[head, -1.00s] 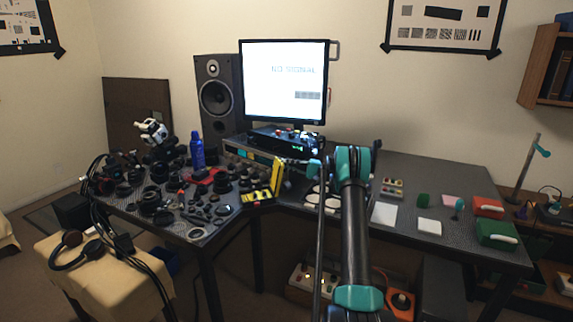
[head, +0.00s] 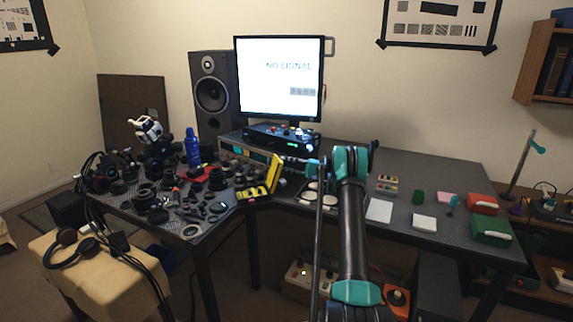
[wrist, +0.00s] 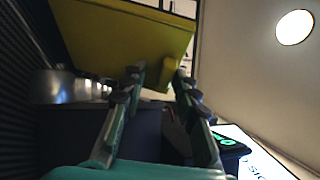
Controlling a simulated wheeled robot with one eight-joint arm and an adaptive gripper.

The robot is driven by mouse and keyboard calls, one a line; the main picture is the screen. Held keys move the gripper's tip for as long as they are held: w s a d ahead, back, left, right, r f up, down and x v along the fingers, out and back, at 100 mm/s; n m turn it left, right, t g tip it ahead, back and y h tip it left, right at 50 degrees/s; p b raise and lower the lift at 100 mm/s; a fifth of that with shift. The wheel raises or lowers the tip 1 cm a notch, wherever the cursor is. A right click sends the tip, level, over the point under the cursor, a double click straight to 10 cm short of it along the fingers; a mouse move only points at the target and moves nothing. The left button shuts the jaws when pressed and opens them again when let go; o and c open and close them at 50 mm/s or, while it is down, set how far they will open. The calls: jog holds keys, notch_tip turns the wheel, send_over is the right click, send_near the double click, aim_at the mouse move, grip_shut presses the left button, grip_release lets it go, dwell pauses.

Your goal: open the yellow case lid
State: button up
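The yellow case stands at the front inner edge of the left table. Its base (head: 253,192) holds dark contents. Its yellow lid (head: 275,173) is raised, standing steeply up on the base's right side. In the wrist view the lid (wrist: 120,35) fills the upper left as a broad yellow panel. My gripper (wrist: 158,76) is open, with its two fingers apart and the lid's lower edge close by their tips. Whether a finger touches the lid cannot be told. In the head view my gripper (head: 291,159) is small and partly hidden, just right of the lid's upper end.
Many dark lens parts (head: 155,195) crowd the left table. A blue bottle (head: 193,148) and a speaker (head: 211,85) stand behind. The monitor (head: 280,78) is behind my gripper. White pads (head: 379,211) and a green box (head: 491,230) lie on the right table.

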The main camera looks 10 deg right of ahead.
jog(key=shift+o, duration=0.5)
jog(key=shift+r, duration=0.1)
jog(key=shift+d, duration=0.1)
jog(key=v, duration=1.1)
jog(key=shift+d, duration=0.4)
jog(key=shift+s+d, duration=0.1)
